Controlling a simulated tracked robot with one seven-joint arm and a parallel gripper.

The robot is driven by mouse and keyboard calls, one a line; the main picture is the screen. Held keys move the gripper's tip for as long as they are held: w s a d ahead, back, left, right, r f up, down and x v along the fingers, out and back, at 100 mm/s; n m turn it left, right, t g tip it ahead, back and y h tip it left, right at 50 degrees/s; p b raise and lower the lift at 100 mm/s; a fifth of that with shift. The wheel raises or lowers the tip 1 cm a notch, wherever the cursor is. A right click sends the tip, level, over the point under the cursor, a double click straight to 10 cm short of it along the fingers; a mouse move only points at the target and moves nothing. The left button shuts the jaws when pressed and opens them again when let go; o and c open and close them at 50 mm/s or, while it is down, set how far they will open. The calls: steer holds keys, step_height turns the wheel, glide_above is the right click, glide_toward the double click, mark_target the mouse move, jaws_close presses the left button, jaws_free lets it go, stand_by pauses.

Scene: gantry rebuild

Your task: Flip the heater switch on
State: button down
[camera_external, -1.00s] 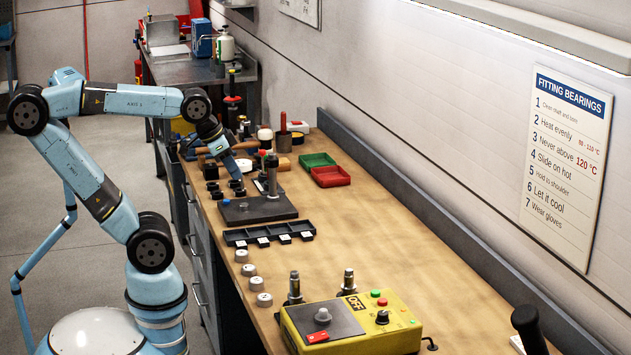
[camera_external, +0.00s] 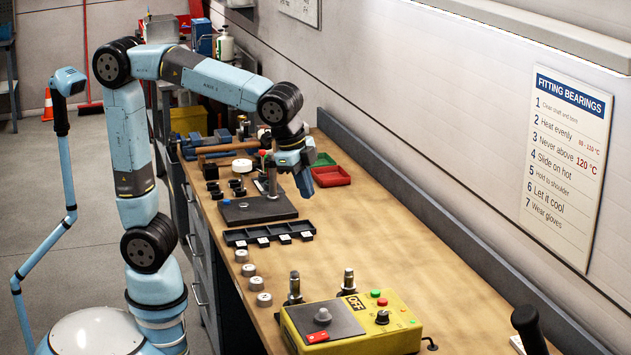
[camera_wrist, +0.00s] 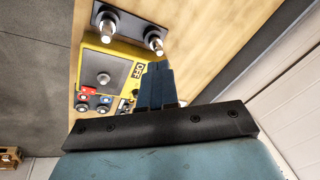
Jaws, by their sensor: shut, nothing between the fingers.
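The heater (camera_external: 410,329) is a yellow box at the near end of the bench, with a dark top plate. An OFF label (camera_external: 355,303), a red button (camera_external: 382,302), a green button (camera_external: 375,293) and a black knob (camera_external: 382,317) sit behind the plate; a red tab (camera_external: 317,336) is at its near edge. I cannot tell which of these is the switch. The heater also shows in the wrist view (camera_wrist: 118,48), its OFF label (camera_wrist: 137,70) left of the fingertips. My gripper (camera_external: 304,192) is shut and empty, above the bench beyond the heater; its fingers (camera_wrist: 158,68) hide part of the panel.
Two upright metal posts (camera_external: 349,281) stand behind the heater. Several white rings (camera_external: 257,284) line the bench's front edge. A black tray (camera_external: 270,233), a dark plate with a post (camera_external: 245,210) and a red bin (camera_external: 331,176) lie farther back. The bench's middle right is clear.

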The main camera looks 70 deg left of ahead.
steer(key=s+d+f+m+g, duration=0.15)
steer(key=d+m, duration=0.25)
steer(key=d, duration=1.2)
steer(key=m, duration=0.3)
glide_above(324, 334)
steer(key=s, duration=0.2)
step_height(324, 334, down, 4)
steer(key=shift+d, duration=0.1)
steer(key=shift+f, duration=0.2)
steer(key=f, duration=0.4)
steer(key=w+f, duration=0.1)
steer(key=f, duration=0.4)
steer(key=w+f, duration=0.1)
steer(key=f, duration=0.3)
steer(key=shift+f, duration=0.3)
steer(key=shift+f+g, duration=0.15)
steer(key=shift+g, duration=0.1)
steer(key=shift+s, duration=0.15)
